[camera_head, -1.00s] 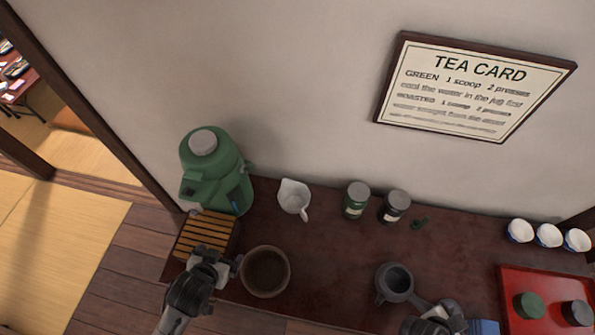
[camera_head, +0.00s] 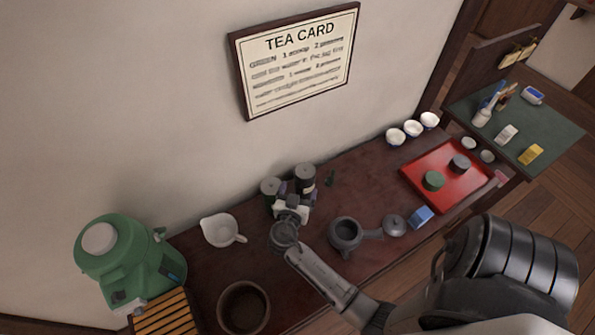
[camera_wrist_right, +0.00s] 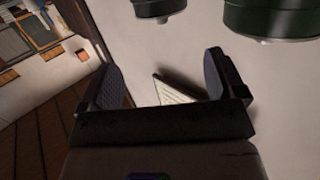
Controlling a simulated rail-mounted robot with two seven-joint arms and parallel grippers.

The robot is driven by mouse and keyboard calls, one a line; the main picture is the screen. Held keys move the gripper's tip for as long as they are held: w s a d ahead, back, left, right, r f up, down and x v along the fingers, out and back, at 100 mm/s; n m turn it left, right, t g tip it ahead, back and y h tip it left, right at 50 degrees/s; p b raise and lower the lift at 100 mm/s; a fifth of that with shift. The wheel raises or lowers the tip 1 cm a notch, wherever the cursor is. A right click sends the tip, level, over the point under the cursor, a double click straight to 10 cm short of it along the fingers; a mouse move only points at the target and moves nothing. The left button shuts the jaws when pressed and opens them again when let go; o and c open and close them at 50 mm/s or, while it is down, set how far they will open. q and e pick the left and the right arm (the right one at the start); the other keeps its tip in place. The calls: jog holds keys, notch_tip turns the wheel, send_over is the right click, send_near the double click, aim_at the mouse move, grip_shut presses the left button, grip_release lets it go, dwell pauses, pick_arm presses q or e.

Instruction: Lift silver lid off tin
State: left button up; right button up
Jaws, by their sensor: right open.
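Two dark tins with grey tops, the left tin (camera_head: 268,193) and the right tin (camera_head: 305,184), stand side by side at the back of the dark table. Both tops are on. My right gripper (camera_head: 291,204) is just in front of them, partly covering their lower parts. In the right wrist view its jaws (camera_wrist_right: 165,85) are open with nothing between them. That view shows a dark green tin (camera_wrist_right: 270,18) with a silvery edge at top right and part of another tin (camera_wrist_right: 158,8) at top centre. My left gripper is not in view.
A white pitcher (camera_head: 222,230) is left of the tins. A grey teapot (camera_head: 345,235) and its loose lid (camera_head: 394,225) are to the right, with a blue block (camera_head: 421,217) and red tray (camera_head: 452,203). A brown bowl (camera_head: 244,308) and green flask (camera_head: 125,260) are at left.

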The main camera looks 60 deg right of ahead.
aim_at(305, 168)
jog(key=x, duration=0.4)
jog(key=shift+d, duration=0.15)
jog(key=shift+p+x, duration=0.45)
jog(key=shift+x, duration=2.7)
jog(key=shift+w+f, duration=0.1)
jog(key=shift+w, duration=0.05)
jog(key=c, duration=0.8)
jog(key=shift+o, duration=0.2)
notch_tip(305, 168, up, 5)
jog(key=shift+f, duration=0.2)
jog(key=s+d+r+p, duration=0.1)
jog(key=s+d+r, duration=0.1)
jog(key=s+r, duration=0.4)
jog(key=s, duration=0.5)
jog(key=shift+s+r+p, duration=0.25)
jog(key=shift+p, duration=0.05)
